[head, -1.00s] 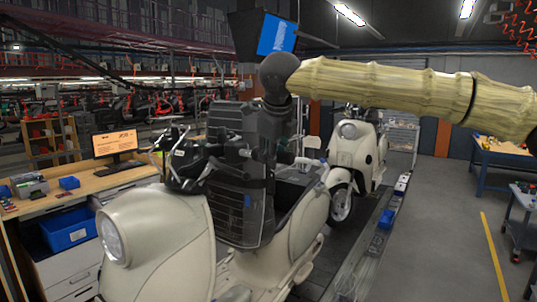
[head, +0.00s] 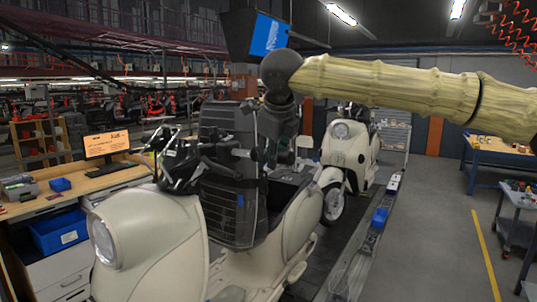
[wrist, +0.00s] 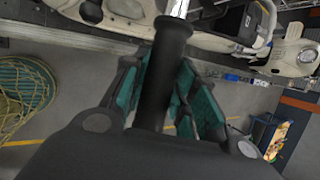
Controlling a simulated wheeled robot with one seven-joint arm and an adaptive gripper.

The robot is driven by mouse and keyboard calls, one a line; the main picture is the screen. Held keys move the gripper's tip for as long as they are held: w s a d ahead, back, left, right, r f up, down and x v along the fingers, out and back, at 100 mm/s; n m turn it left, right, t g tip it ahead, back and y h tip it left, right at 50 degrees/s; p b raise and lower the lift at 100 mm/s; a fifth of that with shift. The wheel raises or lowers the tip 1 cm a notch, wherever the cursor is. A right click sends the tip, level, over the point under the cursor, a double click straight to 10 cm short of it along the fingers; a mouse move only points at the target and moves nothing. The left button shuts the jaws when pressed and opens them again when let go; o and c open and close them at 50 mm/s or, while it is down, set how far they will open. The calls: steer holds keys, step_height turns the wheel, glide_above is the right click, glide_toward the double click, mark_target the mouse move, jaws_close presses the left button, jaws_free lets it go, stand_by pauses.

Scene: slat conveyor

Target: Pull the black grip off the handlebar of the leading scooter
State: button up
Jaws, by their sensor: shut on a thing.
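The leading scooter (head: 150,245) is cream and stands nearest, with a round headlamp at its left. Its dark handlebar cluster (head: 182,165) rises above the front. My gripper (head: 282,156) is at the far side of the handlebar, below the dark wrist, and largely hidden in the head view. In the wrist view, my gripper's teal finger pads (wrist: 168,95) are shut around the black grip (wrist: 158,80). A shiny metal bar (wrist: 180,8) shows at the grip's flanged end. How far the bar sits inside the grip cannot be told.
A second cream scooter (head: 350,160) stands behind on the line. A desk with a monitor (head: 106,144) is at left. Open grey floor (head: 430,240) lies at right.

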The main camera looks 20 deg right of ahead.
mark_target(288, 153)
steer(key=shift+s+d+r, duration=0.15)
steer(key=shift+s+d, duration=0.2)
steer(key=shift+s, duration=0.2)
steer(key=shift+s, duration=0.1)
steer(key=shift+s+d, duration=0.35)
steer(key=shift+s, duration=0.2)
steer(key=shift+s+d, duration=0.3)
steer(key=shift+s, duration=0.2)
steer(key=shift+s+d, duration=0.15)
steer(key=shift+s, duration=0.1)
steer(key=shift+s+d+r, duration=0.1)
steer(key=shift+s+d, duration=0.3)
steer(key=shift+s, duration=0.25)
steer(key=shift+s+d, duration=0.35)
steer(key=shift+s, duration=0.25)
steer(key=shift+s+d, duration=0.15)
steer(key=shift+s, duration=0.2)
steer(key=shift+w, duration=0.1)
